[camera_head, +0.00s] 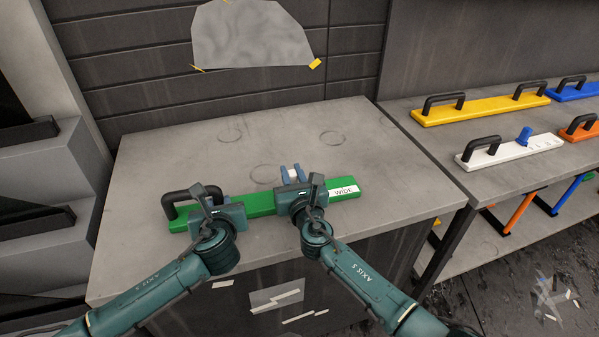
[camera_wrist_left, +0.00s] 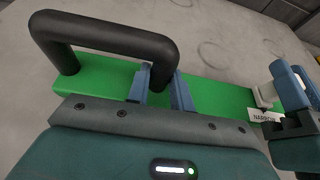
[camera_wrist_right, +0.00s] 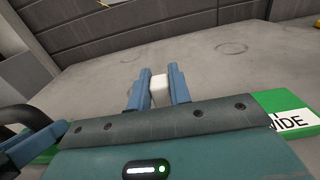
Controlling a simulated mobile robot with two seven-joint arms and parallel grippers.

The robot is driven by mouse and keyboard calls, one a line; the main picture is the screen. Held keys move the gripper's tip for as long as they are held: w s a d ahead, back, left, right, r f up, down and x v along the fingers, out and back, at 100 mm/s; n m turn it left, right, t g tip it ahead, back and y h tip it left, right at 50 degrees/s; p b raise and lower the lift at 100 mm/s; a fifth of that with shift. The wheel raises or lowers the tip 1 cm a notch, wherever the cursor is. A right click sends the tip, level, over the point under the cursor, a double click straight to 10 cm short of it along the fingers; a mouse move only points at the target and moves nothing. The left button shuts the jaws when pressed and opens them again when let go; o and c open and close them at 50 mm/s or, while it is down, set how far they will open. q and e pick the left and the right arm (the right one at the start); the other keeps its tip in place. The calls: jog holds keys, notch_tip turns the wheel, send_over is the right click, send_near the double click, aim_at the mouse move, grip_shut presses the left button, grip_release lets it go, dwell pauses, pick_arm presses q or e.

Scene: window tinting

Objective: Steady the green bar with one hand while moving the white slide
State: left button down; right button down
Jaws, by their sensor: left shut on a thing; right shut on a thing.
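The green bar (camera_head: 262,203) lies on the grey bench top, with a black handle (camera_head: 178,194) at its left end. My left gripper (camera_wrist_left: 163,90) is shut on the right post of that handle. The small white slide (camera_wrist_right: 159,87) stands up from the bar, between the blue fingers of my right gripper (camera_wrist_right: 158,90), which is shut on it. The head view shows the slide (camera_head: 293,173) near the bar's middle, left of the "WIDE" label (camera_head: 344,191). The left wrist view shows a partly hidden label (camera_wrist_left: 264,117), seemingly "NARROW", beside the slide. My right gripper hides part of the bar.
The bench top (camera_head: 370,150) is clear behind the bar. On the right-hand bench lie a yellow bar (camera_head: 480,109), a white bar with a blue knob (camera_head: 512,152), and blue and orange bars. A grey sheet (camera_head: 250,37) hangs taped to the wall.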

pick_arm(q)
jog(key=shift+d+r, duration=0.25)
pick_arm(e)
jog(key=shift+a, duration=0.1)
jog(key=c, duration=1.6)
grip_release()
pick_arm(q)
jog(key=shift+a, duration=0.15)
pick_arm(e)
jog(key=o, duration=0.3)
jog(key=v, duration=1.2)
pick_arm(q)
jog(key=c, duration=0.7)
grip_release()
jog(key=shift+f, duration=0.2)
jog(key=shift+o, duration=0.2)
